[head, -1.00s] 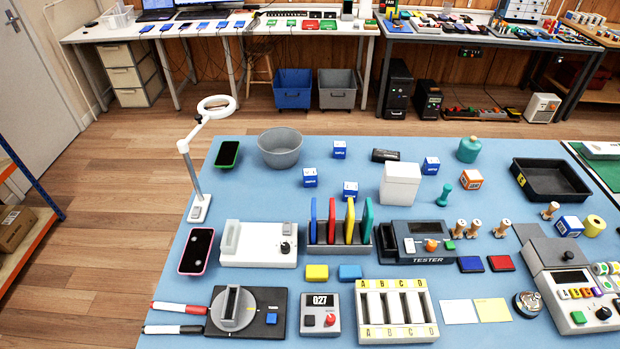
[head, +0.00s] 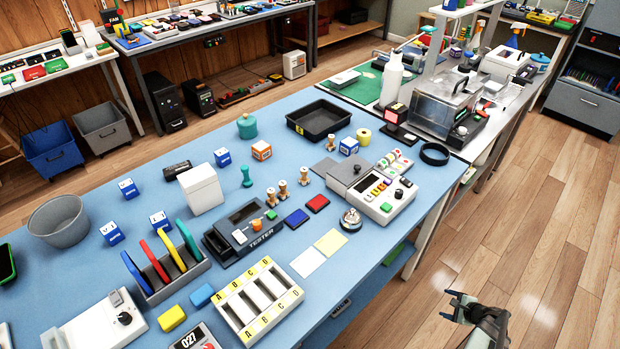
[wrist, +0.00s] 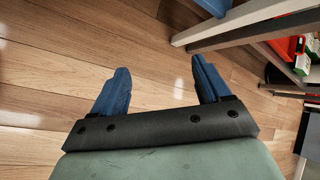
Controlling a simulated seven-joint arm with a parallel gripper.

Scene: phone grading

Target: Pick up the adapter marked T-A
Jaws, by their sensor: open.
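Several small wooden, peg-like pieces stand on the blue table between the tester and the grading console: a left one (head: 271,197), a middle one (head: 283,188), a right one (head: 304,177) and one further back (head: 331,141). They may be the adapters, but their marks are too small to read, so I cannot tell which is T-A. The tester (head: 243,231) is just left of them. My gripper (head: 478,303) is over the floor, right of the table and well away from the pieces. In the wrist view its blue fingers (wrist: 160,68) are apart with nothing between them.
The blue table (head: 375,240) has its right edge between my gripper and the pieces. A red pad (head: 317,203), a blue pad (head: 296,218), a bell (head: 350,220) and a grading console (head: 380,195) surround the pieces. A side bench (head: 500,115) stands behind. Floor around my gripper is clear.

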